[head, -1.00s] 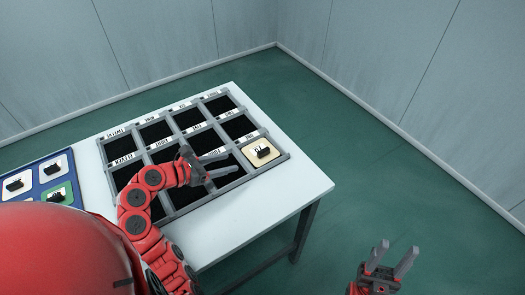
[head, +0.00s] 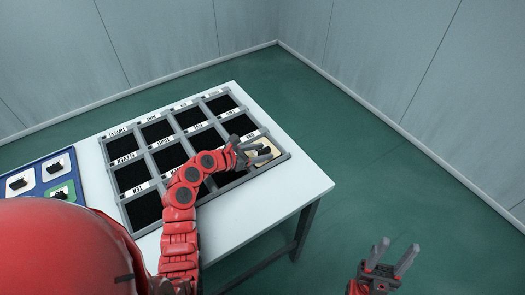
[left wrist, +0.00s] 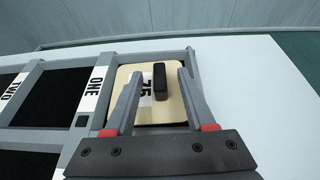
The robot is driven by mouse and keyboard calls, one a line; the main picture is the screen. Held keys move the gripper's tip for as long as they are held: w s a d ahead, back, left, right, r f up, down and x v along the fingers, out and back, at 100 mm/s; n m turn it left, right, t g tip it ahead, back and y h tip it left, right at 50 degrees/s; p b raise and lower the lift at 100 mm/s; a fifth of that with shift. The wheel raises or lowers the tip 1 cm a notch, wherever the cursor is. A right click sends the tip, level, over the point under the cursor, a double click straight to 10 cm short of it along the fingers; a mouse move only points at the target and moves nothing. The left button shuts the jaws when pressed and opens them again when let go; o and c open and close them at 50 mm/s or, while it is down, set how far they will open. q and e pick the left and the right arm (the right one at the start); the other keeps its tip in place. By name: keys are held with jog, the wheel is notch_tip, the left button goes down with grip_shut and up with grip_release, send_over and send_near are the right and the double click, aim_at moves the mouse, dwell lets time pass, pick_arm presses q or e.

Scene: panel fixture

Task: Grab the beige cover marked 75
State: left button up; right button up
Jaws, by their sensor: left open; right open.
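The beige cover (left wrist: 146,112) marked 75 sits in the end compartment of the panel, beside the label ONE in the left wrist view. It has a black handle (left wrist: 160,80) on top. In the head view the cover (head: 272,156) is partly hidden by my left gripper (head: 268,154). My left gripper is open above the cover, and in the left wrist view its fingers (left wrist: 157,88) point across it with the handle between them near the tips. I cannot tell if they touch it. My right gripper (head: 394,256) is open and empty, off the table at the lower right.
The grey panel frame (head: 287,155) has several dark, empty-looking compartments with white labels. A blue tray (head: 39,188) with white and green covers lies at the left. The white table (head: 310,184) is clear right of the panel.

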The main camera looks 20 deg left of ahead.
pick_arm(q)
grip_shut()
jog(key=shift+r, duration=0.15)
dwell(0.4)
